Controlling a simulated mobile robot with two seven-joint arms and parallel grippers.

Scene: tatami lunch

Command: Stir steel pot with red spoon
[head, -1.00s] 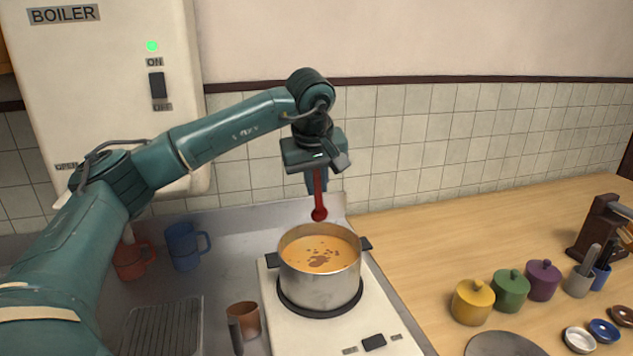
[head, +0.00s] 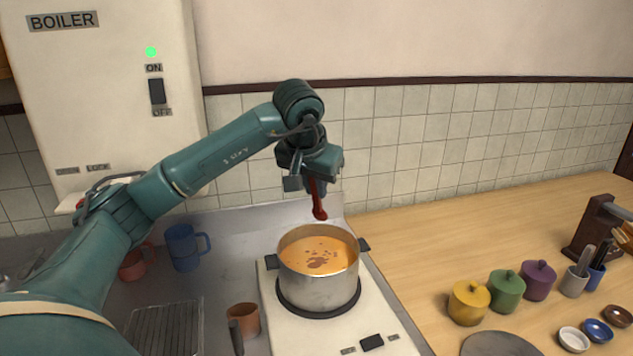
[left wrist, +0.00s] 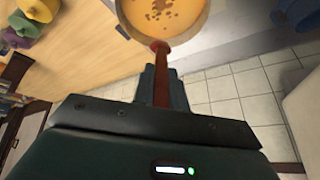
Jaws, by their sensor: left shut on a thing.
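The steel pot (head: 318,284) stands on a white burner unit and holds orange soup (head: 317,255) with brown patches. My left gripper (head: 305,184) is above and behind the pot, shut on the red spoon (head: 319,203). The spoon hangs bowl down, slightly tilted, with its bowl above the pot's far rim and apart from the soup. In the left wrist view the red spoon (left wrist: 161,85) runs between the fingers of the left gripper (left wrist: 162,88), and its bowl overlaps the edge of the pot (left wrist: 128,14). My right gripper is not in view.
A brown cup (head: 244,319) stands left of the white burner unit (head: 355,335). Blue (head: 182,247) and red (head: 136,262) mugs stand behind. Yellow (head: 468,302), green (head: 506,291) and purple (head: 538,281) lidded pots are on the wooden counter.

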